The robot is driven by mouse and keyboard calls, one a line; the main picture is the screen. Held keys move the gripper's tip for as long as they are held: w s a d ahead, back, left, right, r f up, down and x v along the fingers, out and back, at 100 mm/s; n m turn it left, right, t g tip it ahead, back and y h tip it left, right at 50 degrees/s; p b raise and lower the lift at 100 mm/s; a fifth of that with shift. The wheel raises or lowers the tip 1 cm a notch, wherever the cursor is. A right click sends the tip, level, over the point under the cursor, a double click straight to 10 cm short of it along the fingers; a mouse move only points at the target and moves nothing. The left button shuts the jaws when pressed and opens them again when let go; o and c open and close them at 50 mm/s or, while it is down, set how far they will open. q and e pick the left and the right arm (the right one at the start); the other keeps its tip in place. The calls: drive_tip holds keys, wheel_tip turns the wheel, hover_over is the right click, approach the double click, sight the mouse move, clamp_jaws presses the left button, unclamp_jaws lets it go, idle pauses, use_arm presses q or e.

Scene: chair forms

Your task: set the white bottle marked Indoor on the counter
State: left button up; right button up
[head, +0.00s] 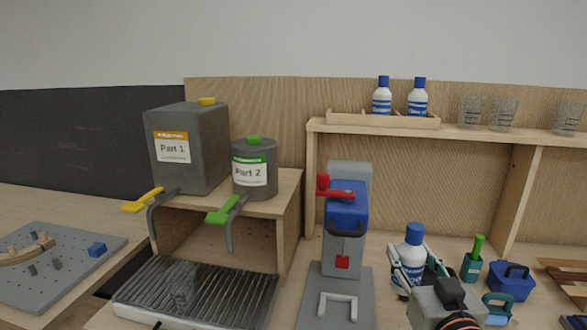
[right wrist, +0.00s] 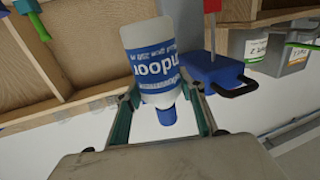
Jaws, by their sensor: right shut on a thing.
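The white bottle (head: 412,254) has a blue cap and a blue label; in the right wrist view the bottle (right wrist: 155,68) shows the letters "ndoor". It looks upright in the head view. My right gripper (head: 409,275) has one finger on each side of it and is shut on it, also in the right wrist view (right wrist: 164,95). The wooden counter (head: 386,275) lies under and around it. The bottle's base is hidden in the head view, so I cannot tell if it touches the counter. My left gripper is not in view.
A blue and grey press (head: 345,240) stands just left of the bottle. A green-handled tool (head: 472,262) and a blue box (head: 511,282) stand to the right. Behind, a shelf (head: 480,135) holds a tray (head: 345,119) with two similar bottles, and glasses (head: 470,112).

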drive_tip(key=s+d+f, duration=0.1)
drive_tip(key=s+f, duration=0.8)
drive_tip(key=f, duration=0.4)
drive_tip(key=shift+s+d+f, duration=0.15)
drive_tip(key=shift+s+f, duration=0.05)
drive_tip(key=shift+s, duration=0.05)
drive_tip(key=shift+w, duration=0.1)
